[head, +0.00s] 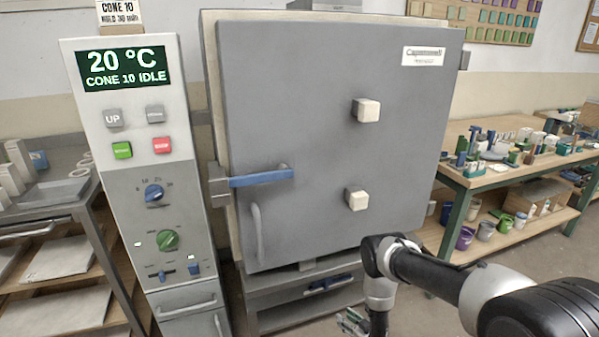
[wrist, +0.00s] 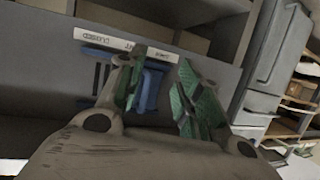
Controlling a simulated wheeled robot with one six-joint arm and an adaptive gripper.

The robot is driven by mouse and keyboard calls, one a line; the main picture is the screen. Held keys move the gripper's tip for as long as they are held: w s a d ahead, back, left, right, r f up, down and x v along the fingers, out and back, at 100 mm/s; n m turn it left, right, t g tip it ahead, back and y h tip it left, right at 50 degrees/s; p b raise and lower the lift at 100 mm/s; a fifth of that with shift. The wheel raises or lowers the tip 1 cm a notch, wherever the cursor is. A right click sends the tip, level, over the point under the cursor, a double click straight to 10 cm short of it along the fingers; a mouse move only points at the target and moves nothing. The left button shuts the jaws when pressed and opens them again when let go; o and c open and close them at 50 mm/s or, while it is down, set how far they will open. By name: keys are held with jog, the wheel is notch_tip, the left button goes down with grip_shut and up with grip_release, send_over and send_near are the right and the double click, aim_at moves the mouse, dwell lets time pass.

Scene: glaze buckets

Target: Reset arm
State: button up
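My arm (head: 430,271) reaches in from the lower right of the head view and bends down in front of the kiln. My gripper (head: 352,322) hangs low at the bottom edge of the head view, partly cut off. In the wrist view my gripper (wrist: 160,92) shows two green-padded fingers spread apart with nothing held between them. Behind them is a dark grey panel with a white label strip (wrist: 110,40) and a blue part (wrist: 150,88), which the fingers partly hide. I cannot tell if the fingers touch anything.
The grey kiln door (head: 310,130) is shut, with a blue handle (head: 262,178). A control panel (head: 130,130) reading 20 °C, CONE 10 IDLE stands left. A cluttered workbench (head: 500,175) with buckets on its lower shelf is at right. Shelves (head: 60,215) stand far left. Floor is clear between kiln and bench.

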jog(key=s+d+f+g+h, duration=0.5)
jog(key=s+d+f+g, duration=0.1)
jog(key=s+g, duration=0.25)
jog(key=s+d+r+m+g+h, duration=0.1)
jog(key=d+r+g, duration=0.15)
jog(key=r, duration=1.15)
jog(key=s+d+r+m+g+h, duration=0.1)
jog(key=d+r+g, duration=0.15)
jog(key=r, duration=1.15)
jog(key=d+r+m+g+h, duration=0.1)
jog(key=d+r+g, duration=0.15)
jog(key=r, duration=1.15)
jog(key=s+d+r+m+t, duration=0.1)
jog(key=s+r, duration=0.5)
jog(key=r, duration=0.6)
jog(key=s+d+r+m+t, duration=0.1)
jog(key=s+r+t, duration=0.3)
jog(key=r, duration=0.8)
jog(key=s+d+r+t, duration=0.1)
jog(key=s+r+t, duration=0.2)
jog(key=s+r, duration=0.6)
notch_tip(320, 180, up, 4)
jog(key=shift+f+m+y, duration=0.1)
jog(key=shift+m+y, duration=0.2)
jog(key=shift+m, duration=0.1)
